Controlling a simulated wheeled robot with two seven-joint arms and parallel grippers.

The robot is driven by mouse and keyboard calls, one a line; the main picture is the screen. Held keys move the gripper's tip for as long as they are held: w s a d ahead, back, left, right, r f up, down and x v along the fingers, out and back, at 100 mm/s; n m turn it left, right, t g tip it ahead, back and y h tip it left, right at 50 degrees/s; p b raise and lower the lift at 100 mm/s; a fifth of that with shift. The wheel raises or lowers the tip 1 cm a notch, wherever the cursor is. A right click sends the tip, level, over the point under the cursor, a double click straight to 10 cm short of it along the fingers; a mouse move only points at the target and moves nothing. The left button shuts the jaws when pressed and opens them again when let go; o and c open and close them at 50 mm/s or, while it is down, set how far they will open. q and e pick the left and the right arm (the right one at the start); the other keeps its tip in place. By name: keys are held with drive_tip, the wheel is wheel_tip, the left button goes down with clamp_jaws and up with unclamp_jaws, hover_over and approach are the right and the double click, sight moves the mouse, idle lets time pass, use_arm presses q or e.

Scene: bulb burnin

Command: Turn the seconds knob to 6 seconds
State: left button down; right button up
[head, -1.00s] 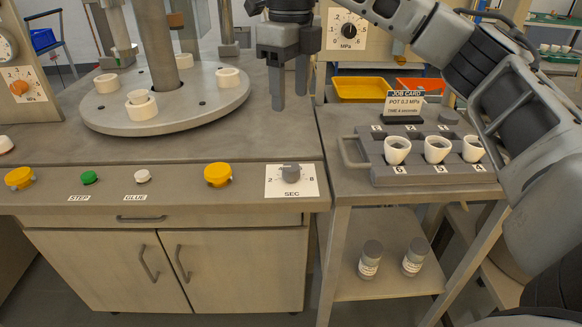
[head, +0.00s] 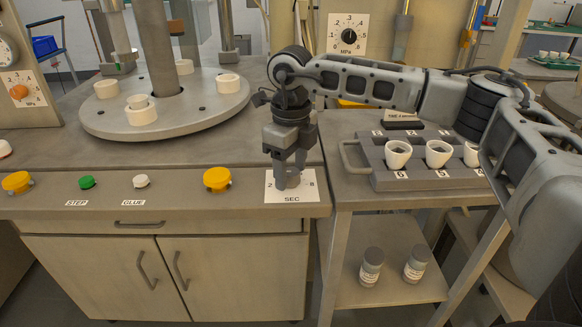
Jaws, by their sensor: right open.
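The white seconds dial plate (head: 291,197) is on the front panel of the machine bench, with SEC printed below and a 2 and an 8 at its sides. My right gripper (head: 289,183) points down over the dial with its two fingers open. The fingers are in front of or around the knob, which they almost fully hide. I cannot tell whether they touch it or where its pointer stands. My left gripper is not in view.
A yellow button (head: 217,180) is left of the dial, with white (head: 141,181) and green (head: 87,182) buttons further left. A grey tray (head: 430,183) with white cups stands on the cart at right.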

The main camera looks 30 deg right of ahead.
drive_tip(key=shift+f, duration=0.1)
drive_tip(key=c, duration=1)
